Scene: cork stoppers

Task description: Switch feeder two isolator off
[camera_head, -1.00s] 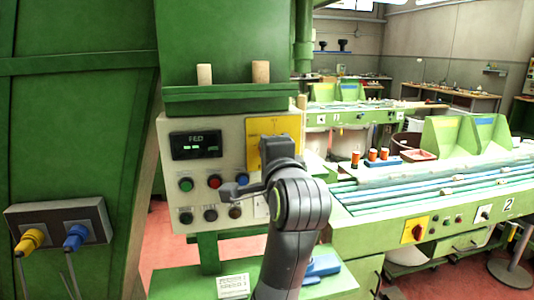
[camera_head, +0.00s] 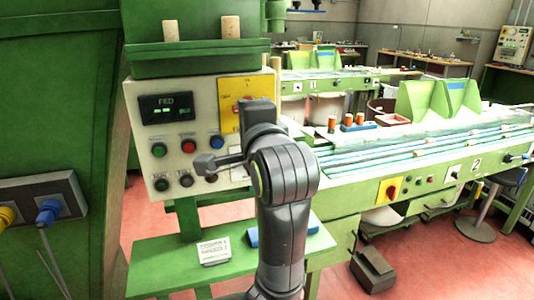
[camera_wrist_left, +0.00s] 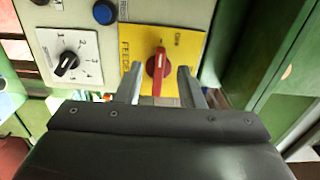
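A red rotary isolator handle (camera_wrist_left: 158,68) sits on a yellow plate (camera_wrist_left: 190,42) lettered "FEEDE…", the rest hidden. The plate (camera_head: 232,92) is at the upper right of the cream control panel in the head view, with the handle mostly hidden there by my left arm. In the left wrist view my left gripper (camera_wrist_left: 160,72) is open, one finger on each side of the handle's lower end. Contact cannot be told. The handle runs nearly up and down in that view. My right gripper is not in view.
A selector dial (camera_wrist_left: 66,64) and blue button (camera_wrist_left: 103,12) neighbour the plate. The panel also has a green button (camera_head: 158,150), red button (camera_head: 188,146) and display (camera_head: 166,107). Another red switch on yellow (camera_head: 390,190) is on the bench marked 2. Corks (camera_head: 231,27) stand above.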

